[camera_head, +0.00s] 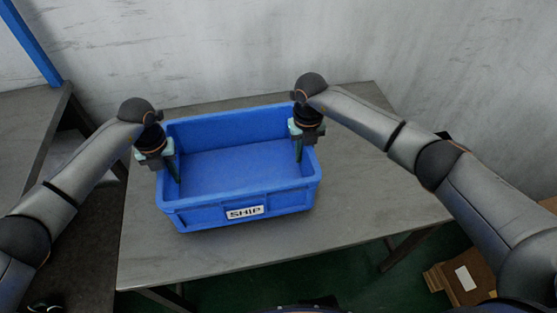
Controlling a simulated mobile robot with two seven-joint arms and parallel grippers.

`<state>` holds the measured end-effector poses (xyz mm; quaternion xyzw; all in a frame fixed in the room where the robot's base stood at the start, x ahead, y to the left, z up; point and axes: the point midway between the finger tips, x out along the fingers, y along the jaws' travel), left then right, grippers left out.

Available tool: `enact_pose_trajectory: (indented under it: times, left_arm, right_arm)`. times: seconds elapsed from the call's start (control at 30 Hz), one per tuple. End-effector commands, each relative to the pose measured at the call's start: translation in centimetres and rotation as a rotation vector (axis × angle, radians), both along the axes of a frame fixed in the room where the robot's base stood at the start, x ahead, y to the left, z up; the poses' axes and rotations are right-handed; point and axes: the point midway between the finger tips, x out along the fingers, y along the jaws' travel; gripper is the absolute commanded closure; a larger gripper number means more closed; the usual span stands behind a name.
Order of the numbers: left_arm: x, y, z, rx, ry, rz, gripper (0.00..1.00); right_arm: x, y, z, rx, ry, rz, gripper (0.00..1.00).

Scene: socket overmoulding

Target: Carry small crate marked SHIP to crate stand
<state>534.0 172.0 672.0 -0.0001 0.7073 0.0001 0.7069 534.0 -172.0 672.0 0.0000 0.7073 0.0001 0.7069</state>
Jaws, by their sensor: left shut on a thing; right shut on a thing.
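The small blue crate (190,217) with a white SHIP label on its front is on or just above a grey table (240,258); I cannot tell whether it touches the top. It looks empty inside. My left gripper (173,172) is shut on the crate's left wall. My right gripper (299,150) is shut on the crate's right wall. The fingers reach down at the walls, and part of each is hidden by the crate. I cannot tell whether this table is the crate stand.
Another grey table (28,135) stands at the left, with a blue post (35,45) behind it. A grey wall (230,45) runs behind the tables. Cardboard boxes (462,280) are on the green floor at lower right. The table's front and right parts are clear.

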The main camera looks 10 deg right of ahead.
Motion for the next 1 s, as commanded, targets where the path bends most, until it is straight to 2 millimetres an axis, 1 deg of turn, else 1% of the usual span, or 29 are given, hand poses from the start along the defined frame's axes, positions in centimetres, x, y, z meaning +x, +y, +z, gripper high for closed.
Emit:
enact_pose_trajectory:
  times: [0.03, 0.17, 0.2, 0.43, 0.67, 0.77, 0.87, 1.0]
  left_arm:
    - [0.0, 0.0, -0.5, 0.0, -0.001, 0.001, 1.0]
    - [0.0, 0.0, -1.3, 0.0, -0.001, 0.001, 1.0]
    - [0.0, 0.1, -1.0, 0.001, 0.0, 0.001, 0.77]
    - [0.0, 0.0, -1.0, 0.001, 0.0, 0.001, 0.51]
    - [0.0, 0.0, -0.9, 0.0, 0.0, 0.0, 0.5]
    - [0.1, 0.0, -0.5, 0.0, -0.002, 0.0, 0.5]
    - [0.1, 0.0, 0.7, 0.0, -0.004, 0.0, 0.5]
    - [0.2, 0.1, 3.6, 0.0, -0.006, 0.0, 0.5]
  right_arm:
    - [0.1, 0.0, -0.5, 0.0, -0.002, -0.001, 1.0]
    - [0.1, 0.0, -1.3, 0.0, -0.002, -0.001, 1.0]
    - [0.0, -0.1, -1.0, -0.001, -0.001, -0.001, 0.77]
    - [0.0, 0.0, -1.0, -0.001, 0.0, 0.0, 0.51]
    - [0.0, 0.0, -1.0, 0.0, 0.0, 0.0, 0.5]
    - [0.0, 0.0, -1.0, 0.0, 0.0, 0.0, 0.5]
    - [0.0, 0.0, -1.0, 0.0, 0.0, 0.0, 0.5]
    - [0.0, 0.0, -1.0, 0.0, 0.0, 0.0, 0.5]
